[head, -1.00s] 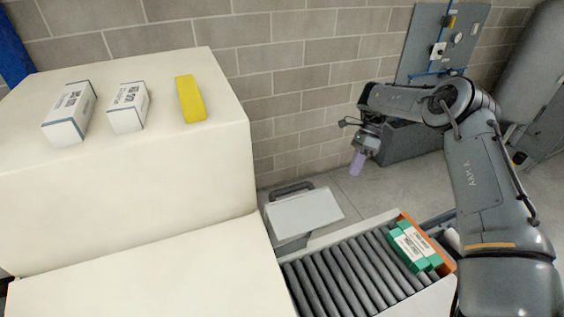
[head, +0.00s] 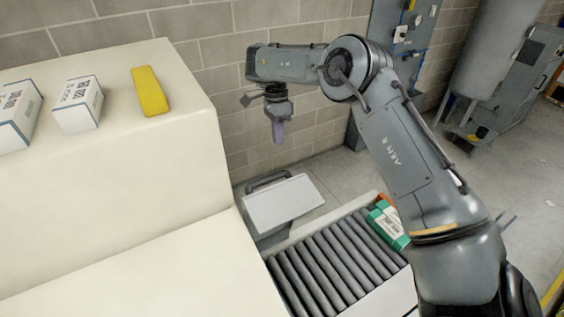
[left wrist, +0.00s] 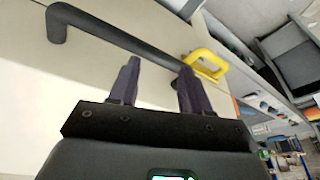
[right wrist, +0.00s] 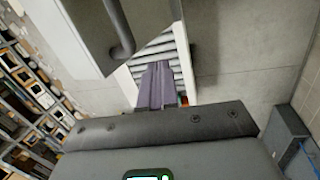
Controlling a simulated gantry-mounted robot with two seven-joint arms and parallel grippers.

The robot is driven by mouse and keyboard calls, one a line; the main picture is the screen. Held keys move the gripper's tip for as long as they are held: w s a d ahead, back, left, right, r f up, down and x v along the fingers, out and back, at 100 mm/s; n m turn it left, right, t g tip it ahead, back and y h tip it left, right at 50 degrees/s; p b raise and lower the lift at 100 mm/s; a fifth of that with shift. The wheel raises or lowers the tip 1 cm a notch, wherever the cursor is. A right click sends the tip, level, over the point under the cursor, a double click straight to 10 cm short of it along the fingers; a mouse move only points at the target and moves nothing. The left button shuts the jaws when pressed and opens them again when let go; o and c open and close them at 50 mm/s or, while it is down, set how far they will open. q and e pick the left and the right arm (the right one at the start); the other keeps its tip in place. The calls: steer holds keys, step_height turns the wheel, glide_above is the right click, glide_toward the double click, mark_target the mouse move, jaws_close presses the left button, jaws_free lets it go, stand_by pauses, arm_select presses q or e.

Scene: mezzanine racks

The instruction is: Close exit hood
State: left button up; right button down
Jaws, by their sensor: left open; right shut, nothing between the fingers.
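The exit hood (head: 284,205) is a pale, tilted panel with a dark handle (head: 268,179) along its far edge, beside the cream machine and at the roller conveyor's end. My right gripper (head: 278,138) is shut and empty, pointing down above the hood, near the wall. In the right wrist view, the hood (right wrist: 72,38) and its dark handle (right wrist: 118,30) are at upper left, apart from the fingers. My left gripper (left wrist: 159,66) is open, out of the head view. Its fingertips are near a dark bar handle (left wrist: 95,32) on a cream surface; I cannot tell whether they touch.
The roller conveyor (head: 322,258) holds green-and-white boxes (head: 385,222), partly hidden by my right arm. White boxes (head: 78,104) and a yellow block (head: 150,92) lie on the cream machine (head: 110,200). A brick wall (head: 210,90) stands behind. A yellow handle (left wrist: 206,62) is beside the left fingers.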

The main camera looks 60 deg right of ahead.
steer(key=s+a+f+p, duration=0.1)
steer(key=s+a+f, duration=0.2)
steer(key=f, duration=0.2)
steer(key=shift+a+f, duration=0.2)
steer(key=shift+f, duration=0.2)
steer(key=shift+s, duration=0.1)
